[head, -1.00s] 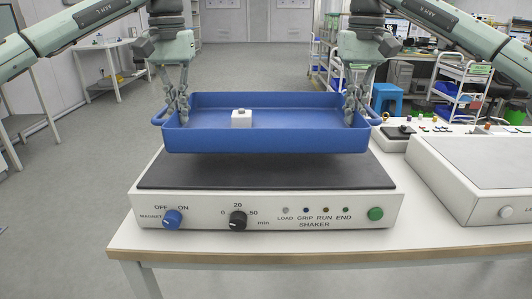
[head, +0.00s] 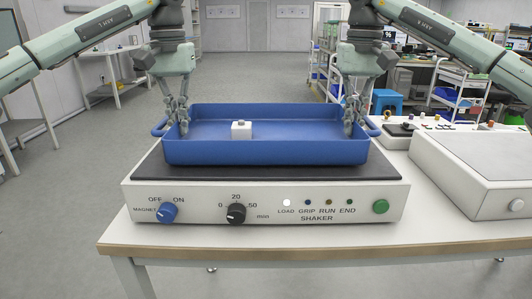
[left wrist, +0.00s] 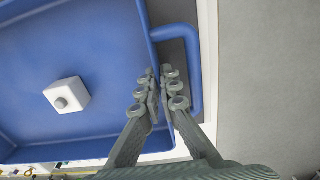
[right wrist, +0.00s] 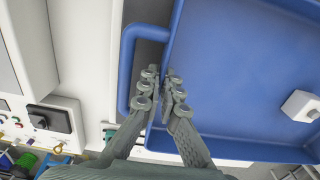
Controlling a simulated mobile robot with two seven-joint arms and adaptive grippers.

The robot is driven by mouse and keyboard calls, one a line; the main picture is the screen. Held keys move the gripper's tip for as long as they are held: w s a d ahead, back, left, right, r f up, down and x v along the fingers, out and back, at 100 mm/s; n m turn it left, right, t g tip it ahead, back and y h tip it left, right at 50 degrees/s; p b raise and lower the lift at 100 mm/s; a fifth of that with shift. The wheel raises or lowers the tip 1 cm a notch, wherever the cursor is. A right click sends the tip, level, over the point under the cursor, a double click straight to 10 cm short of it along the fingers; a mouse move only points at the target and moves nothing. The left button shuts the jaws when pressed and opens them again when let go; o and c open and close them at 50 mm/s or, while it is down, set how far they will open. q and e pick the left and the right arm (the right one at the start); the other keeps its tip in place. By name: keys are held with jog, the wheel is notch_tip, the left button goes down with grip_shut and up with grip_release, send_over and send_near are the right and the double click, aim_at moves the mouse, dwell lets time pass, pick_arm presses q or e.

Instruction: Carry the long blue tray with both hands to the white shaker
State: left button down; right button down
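The long blue tray (head: 265,152) sits level on the dark top plate (head: 265,173) of the white shaker (head: 262,203), apparently resting on it. A small white block with a knob (head: 241,130) stands inside the tray, left of middle. My left gripper (head: 175,122) is shut on the tray's left end wall, one finger inside the tray and one between wall and handle; the left wrist view also shows this grip (left wrist: 158,95). My right gripper (head: 351,122) is shut on the right end wall in the same way, as in the right wrist view (right wrist: 165,95). The shaker's LOAD lamp (head: 287,202) is lit white.
A second white device (head: 480,165) stands to the right on the same white table (head: 440,228). A small dark box with knobs (head: 400,129) is behind it. Open grey floor lies beyond the table; carts and a blue stool (head: 386,102) stand at the back right.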

pick_arm(q)
jog(key=shift+f, duration=0.55)
pick_arm(e)
jog(key=shift+f, duration=0.55)
pick_arm(q)
jog(key=c, duration=2.1)
grip_release()
jog(key=shift+r, duration=0.25)
pick_arm(e)
jog(key=c, duration=2.1)
grip_release()
jog(key=shift+r, duration=0.25)
pick_arm(q)
jog(key=o, duration=0.4)
pick_arm(e)
jog(key=o, duration=0.4)
